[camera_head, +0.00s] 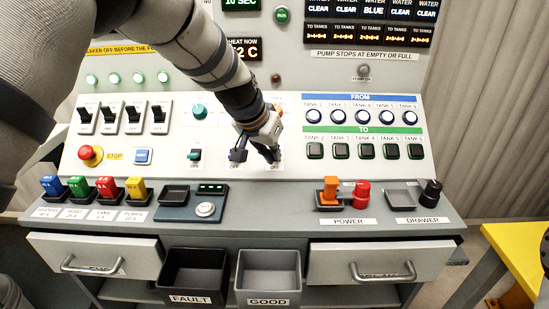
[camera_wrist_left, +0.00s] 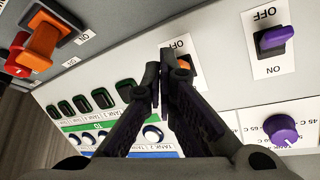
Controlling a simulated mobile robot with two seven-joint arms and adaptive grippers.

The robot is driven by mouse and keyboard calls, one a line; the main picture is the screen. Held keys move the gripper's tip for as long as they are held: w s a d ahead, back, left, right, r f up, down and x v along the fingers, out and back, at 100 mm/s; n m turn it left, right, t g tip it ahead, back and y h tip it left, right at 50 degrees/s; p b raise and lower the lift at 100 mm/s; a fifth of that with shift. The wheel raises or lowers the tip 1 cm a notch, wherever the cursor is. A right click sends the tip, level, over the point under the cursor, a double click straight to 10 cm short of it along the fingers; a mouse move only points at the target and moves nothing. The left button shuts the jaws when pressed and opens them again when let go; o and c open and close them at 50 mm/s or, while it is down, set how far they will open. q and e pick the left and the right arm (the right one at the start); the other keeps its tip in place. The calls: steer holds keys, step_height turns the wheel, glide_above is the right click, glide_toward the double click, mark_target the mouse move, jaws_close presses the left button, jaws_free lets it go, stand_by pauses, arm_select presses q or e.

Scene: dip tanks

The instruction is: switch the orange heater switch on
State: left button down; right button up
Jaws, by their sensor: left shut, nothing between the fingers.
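The orange heater switch (camera_wrist_left: 184,63) shows only in part in the left wrist view, behind my fingers, on a white plate with an OFF label. Which way it is set cannot be told. In the head view my gripper covers it. My left gripper (camera_head: 271,157) is shut and empty, its fingertips at the front of that plate. In the left wrist view the fingertips (camera_wrist_left: 164,57) lie close together just beside the orange switch. Whether they touch it cannot be told. My right gripper is out of view.
A purple switch (camera_wrist_left: 275,38) with OFF and ON labels sits beside the orange one. A purple knob (camera_wrist_left: 283,130) is near. Green buttons (camera_head: 366,151) and blue-ringed buttons (camera_head: 362,117) lie to the right. An orange handle (camera_head: 328,190) stands on the ledge by POWER.

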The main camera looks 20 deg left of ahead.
arm_select(q)
steer(key=shift+f, duration=1.4)
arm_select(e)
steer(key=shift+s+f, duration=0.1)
